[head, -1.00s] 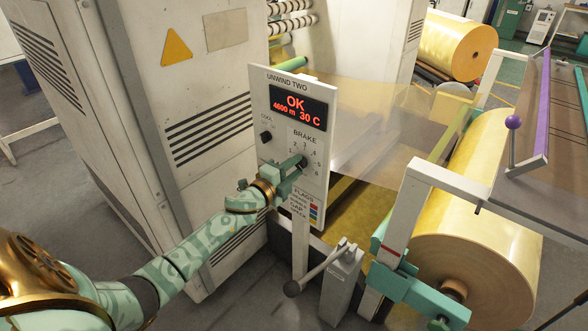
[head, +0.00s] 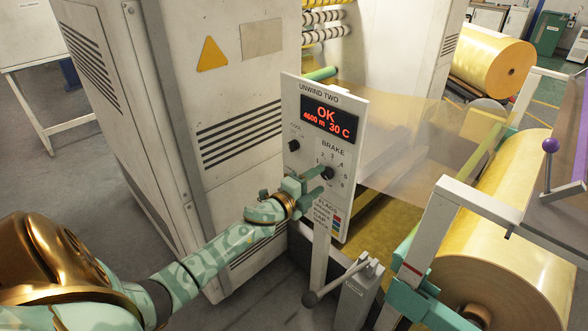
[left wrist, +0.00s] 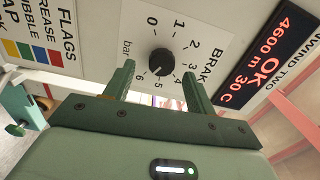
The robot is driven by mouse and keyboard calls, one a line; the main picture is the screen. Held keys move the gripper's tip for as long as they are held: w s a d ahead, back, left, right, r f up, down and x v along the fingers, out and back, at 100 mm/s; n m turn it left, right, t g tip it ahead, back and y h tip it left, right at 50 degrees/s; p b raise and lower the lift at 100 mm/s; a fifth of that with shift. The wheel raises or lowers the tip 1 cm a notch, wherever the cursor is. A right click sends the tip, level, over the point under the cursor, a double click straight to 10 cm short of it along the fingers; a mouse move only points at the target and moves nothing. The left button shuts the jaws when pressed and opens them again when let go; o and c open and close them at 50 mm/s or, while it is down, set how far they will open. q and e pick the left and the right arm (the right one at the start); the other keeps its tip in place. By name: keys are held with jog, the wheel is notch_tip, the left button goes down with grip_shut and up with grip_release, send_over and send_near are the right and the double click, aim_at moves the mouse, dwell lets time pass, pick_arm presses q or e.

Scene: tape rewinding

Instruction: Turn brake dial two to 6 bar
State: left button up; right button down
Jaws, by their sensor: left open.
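The brake dial (head: 328,173) is a black knob on the white UNWIND TWO panel (head: 355,105), with a scale from 0 to 6 bar around it. It also shows in the left wrist view (left wrist: 161,62), where its pointer mark is too small to read surely. My left gripper (head: 312,180) is open and empty, just off the panel at the dial's lower left. In the left wrist view its two fingers (left wrist: 157,80) stand apart below the dial, with the knob in line with the gap. My right gripper is not in view.
The panel display (head: 328,119) reads OK, 4600 m, 30 C. A smaller black COOL knob (head: 294,146) sits left of the dial. A lever (head: 340,280) stands below the panel. A large yellow roll (head: 500,265) and its frame are at the right.

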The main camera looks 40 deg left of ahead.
pick_arm(q)
jog(key=s+a+p, duration=0.1)
jog(key=s, duration=1.3)
jog(key=shift+s+p, duration=0.3)
jog(key=shift+p, duration=0.1)
jog(key=shift+a, duration=0.1)
jog(key=s+a+f+n+g+y, duration=0.2)
jog(key=s+f+n+g, duration=0.15)
jog(key=f, duration=0.55)
jog(key=s+a+f+n+g+y, duration=0.1)
jog(key=s+f+n+g, duration=0.3)
jog(key=f, duration=0.6)
jog(key=s+d+f+n+g, duration=0.2)
jog(key=s+f+n, duration=0.2)
jog(key=s+f, duration=0.65)
jog(key=s+d+f+n+g, duration=0.1)
jog(key=s+d+f, duration=0.3)
jog(key=s, duration=0.5)
jog(key=s+d+f+n+g+h, duration=0.1)
jog(key=s+d+f+g, duration=0.3)
jog(key=s, duration=0.5)
jog(key=s+d+f+n+g, duration=0.1)
jog(key=s+d+f+g, duration=0.2)
jog(key=s+d+f, duration=0.3)
jog(key=s+d, duration=0.1)
jog(key=s, duration=0.2)
jog(key=shift+s+d+f+h, duration=0.15)
jog(key=shift+s+f+h, duration=0.05)
jog(key=shift+s+h, duration=0.2)
